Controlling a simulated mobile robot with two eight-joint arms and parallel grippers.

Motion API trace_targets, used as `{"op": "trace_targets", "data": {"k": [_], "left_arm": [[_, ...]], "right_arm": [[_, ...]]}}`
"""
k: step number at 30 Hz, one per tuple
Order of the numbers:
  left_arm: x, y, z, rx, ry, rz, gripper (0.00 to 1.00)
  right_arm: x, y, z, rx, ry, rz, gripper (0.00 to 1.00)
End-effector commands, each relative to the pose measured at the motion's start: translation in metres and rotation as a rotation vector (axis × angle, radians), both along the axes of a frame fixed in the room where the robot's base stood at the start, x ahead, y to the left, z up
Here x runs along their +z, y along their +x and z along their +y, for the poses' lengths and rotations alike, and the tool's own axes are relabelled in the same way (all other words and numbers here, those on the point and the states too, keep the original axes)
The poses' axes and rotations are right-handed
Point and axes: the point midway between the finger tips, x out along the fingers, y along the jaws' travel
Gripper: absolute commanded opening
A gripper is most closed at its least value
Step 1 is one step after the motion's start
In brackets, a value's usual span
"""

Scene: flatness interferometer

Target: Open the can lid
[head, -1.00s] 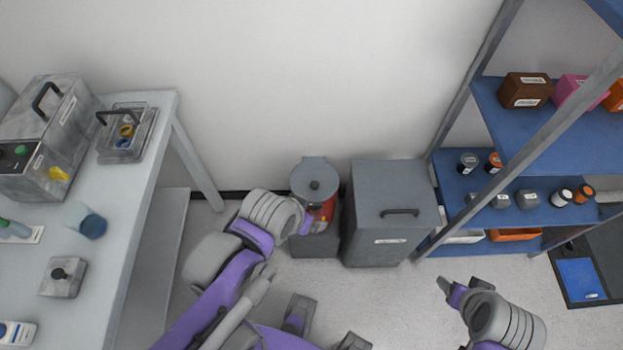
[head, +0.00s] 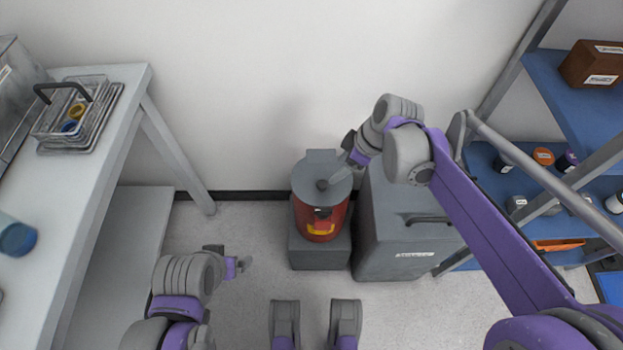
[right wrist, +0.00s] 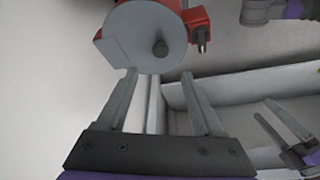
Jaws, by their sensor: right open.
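The red can (head: 317,225) has a yellow label and stands upright on a grey block. Contact is not clear. My left gripper (head: 232,262) is low, left of the can, fingers apart and empty.
A grey cabinet (head: 405,255) with a dark handle stands close right of the can. A white table (head: 75,190) is on the left, and a blue shelf rack (head: 485,165) on the right. The wall is behind. Floor in front of the can is clear.

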Motion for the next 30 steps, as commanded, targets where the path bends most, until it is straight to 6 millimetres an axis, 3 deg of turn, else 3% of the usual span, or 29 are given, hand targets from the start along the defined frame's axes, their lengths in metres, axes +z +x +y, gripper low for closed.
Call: {"op": "trace_targets", "data": {"k": [15,29,30], "left_arm": [[-0.032,0.004,0.0,0.0,0.0,0.009,0.93],[-0.034,0.004,0.0,0.0,0.0,0.01,0.93],[-0.034,0.004,0.0,0.0,0.0,0.01,0.93]], "right_arm": [[-0.082,0.012,0.031,-0.001,-0.001,0.0,0.68],[-0.092,0.014,0.035,-0.004,-0.001,0.0,0.68],[-0.092,0.014,0.035,-0.004,-0.001,0.0,0.61]]}}
